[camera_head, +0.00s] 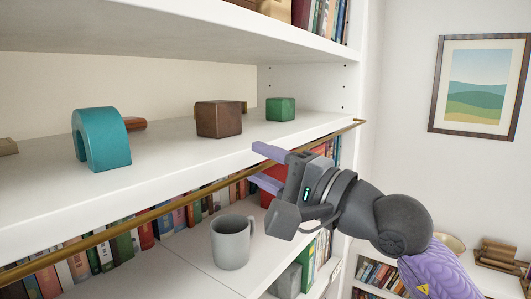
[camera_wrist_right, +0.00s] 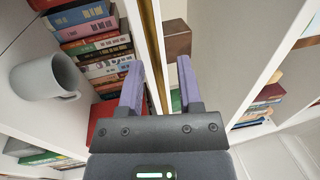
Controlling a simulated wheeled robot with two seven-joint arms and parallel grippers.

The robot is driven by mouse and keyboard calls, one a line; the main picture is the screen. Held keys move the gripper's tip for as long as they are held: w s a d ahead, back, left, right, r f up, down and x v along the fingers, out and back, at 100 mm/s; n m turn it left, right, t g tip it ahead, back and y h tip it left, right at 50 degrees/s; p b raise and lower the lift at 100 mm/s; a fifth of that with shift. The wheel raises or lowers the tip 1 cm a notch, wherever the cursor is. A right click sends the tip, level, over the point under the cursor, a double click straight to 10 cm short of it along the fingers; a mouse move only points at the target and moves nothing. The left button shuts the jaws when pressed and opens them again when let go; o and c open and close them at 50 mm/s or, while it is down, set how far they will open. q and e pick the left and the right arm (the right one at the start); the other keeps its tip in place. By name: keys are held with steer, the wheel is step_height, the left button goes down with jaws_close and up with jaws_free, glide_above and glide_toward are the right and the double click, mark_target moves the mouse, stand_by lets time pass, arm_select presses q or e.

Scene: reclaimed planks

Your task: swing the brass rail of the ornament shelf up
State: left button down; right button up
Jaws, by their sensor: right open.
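The brass rail (camera_head: 130,225) runs along the front of the white ornament shelf (camera_head: 165,158), hanging just below the shelf's front edge. It also shows in the wrist view as a gold bar (camera_wrist_right: 153,50). My right gripper (camera_head: 264,167) is open at the right part of the rail, one finger above it and one below. My left gripper is not in view.
On the shelf stand a teal arch (camera_head: 112,140), a brown block (camera_head: 218,120) and a green block (camera_head: 281,109). A grey mug (camera_head: 231,243) and several books (camera_head: 122,245) are on the shelf below. A framed picture (camera_head: 478,90) hangs on the right wall.

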mark_target(242, 155)
jaws_close()
steer(key=shift+r+h+p, duration=0.2)
steer(key=shift+h+p, duration=0.1)
steer(key=shift+p, duration=0.05)
stand_by(0.4)
steer(key=shift+r+g+h+p, duration=0.35)
steer(key=shift+g+h+p, duration=0.15)
steer(key=shift+p, duration=0.25)
steer(key=g+h+p, duration=0.1)
steer(key=p, duration=0.1)
steer(key=r+g+h+p, duration=0.1)
steer(key=h+p, duration=0.1)
steer(key=p, duration=0.1)
steer(key=r+g+h+p, duration=0.1)
steer(key=h+p, duration=0.1)
steer(key=p, duration=0.1)
steer(key=shift+w+a+r+g, duration=0.15)
steer(key=shift+w+a+g, duration=0.15)
steer(key=shift+a+g, duration=0.1)
steer(key=shift+w+a+g+h+p, duration=0.2)
steer(key=shift+g+h+p, duration=0.3)
steer(key=shift+h+p, duration=0.4)
steer(key=shift+p, duration=0.6)
steer(key=shift+g+h, duration=0.3)
